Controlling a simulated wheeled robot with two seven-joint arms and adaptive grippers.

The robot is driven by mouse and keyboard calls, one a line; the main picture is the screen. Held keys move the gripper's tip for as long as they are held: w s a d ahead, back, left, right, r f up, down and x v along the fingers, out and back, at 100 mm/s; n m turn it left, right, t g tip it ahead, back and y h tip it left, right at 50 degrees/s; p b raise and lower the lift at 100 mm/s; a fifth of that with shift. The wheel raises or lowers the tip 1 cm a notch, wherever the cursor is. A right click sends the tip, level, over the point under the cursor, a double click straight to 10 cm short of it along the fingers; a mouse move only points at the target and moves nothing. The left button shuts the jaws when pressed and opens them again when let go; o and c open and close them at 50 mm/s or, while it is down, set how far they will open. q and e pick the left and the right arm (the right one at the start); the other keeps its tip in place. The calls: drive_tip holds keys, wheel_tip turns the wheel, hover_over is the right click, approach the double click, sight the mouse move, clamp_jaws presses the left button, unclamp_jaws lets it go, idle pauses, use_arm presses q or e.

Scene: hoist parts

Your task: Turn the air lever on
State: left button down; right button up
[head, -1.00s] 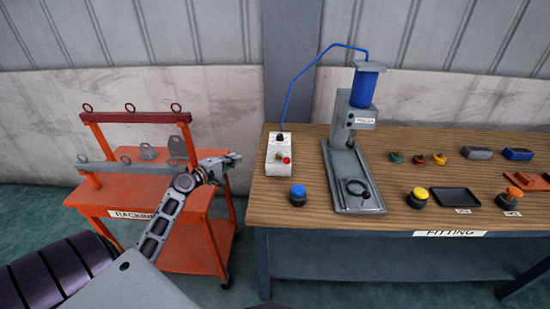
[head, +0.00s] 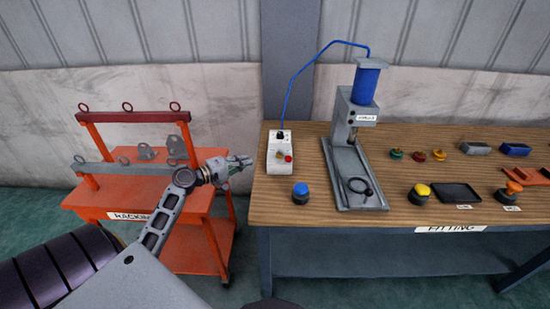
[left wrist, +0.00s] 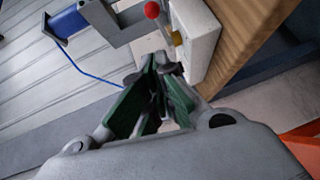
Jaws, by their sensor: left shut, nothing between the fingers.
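The air lever is a small lever with a red ball end (head: 288,159) on the front of a white box (head: 273,164) at the left end of the wooden bench. A yellow part sits beside it. In the left wrist view the red ball (left wrist: 152,9) and the white box (left wrist: 196,42) are just beyond the fingertips. My left gripper (head: 247,161) is shut and empty, left of the box and apart from it. It also shows in the left wrist view (left wrist: 158,68). My right gripper is out of view.
A blue hose (head: 290,88) runs from the box to a press with a blue cylinder (head: 365,85). A blue button (head: 300,192) stands in front of the box. An orange cart (head: 85,198) with a rack stands left. Several small parts lie on the bench (head: 310,217) to the right.

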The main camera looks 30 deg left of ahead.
use_arm(q)
drive_tip(key=shift+m, duration=0.3)
drive_tip(key=shift+w, duration=0.15)
drive_tip(key=p, duration=0.2)
approach(284, 155)
drive_tip(key=shift+w+a, duration=1)
drive_tip(key=shift+w, duration=0.8)
drive_tip(key=d, duration=0.1)
drive_tip(key=w+d, duration=0.1)
drive_tip(key=d, duration=0.1)
drive_tip(key=shift+w+d+f+p, duration=0.15)
drive_tip(key=shift+w+d+p, duration=0.05)
drive_tip(key=shift+w+p, duration=0.1)
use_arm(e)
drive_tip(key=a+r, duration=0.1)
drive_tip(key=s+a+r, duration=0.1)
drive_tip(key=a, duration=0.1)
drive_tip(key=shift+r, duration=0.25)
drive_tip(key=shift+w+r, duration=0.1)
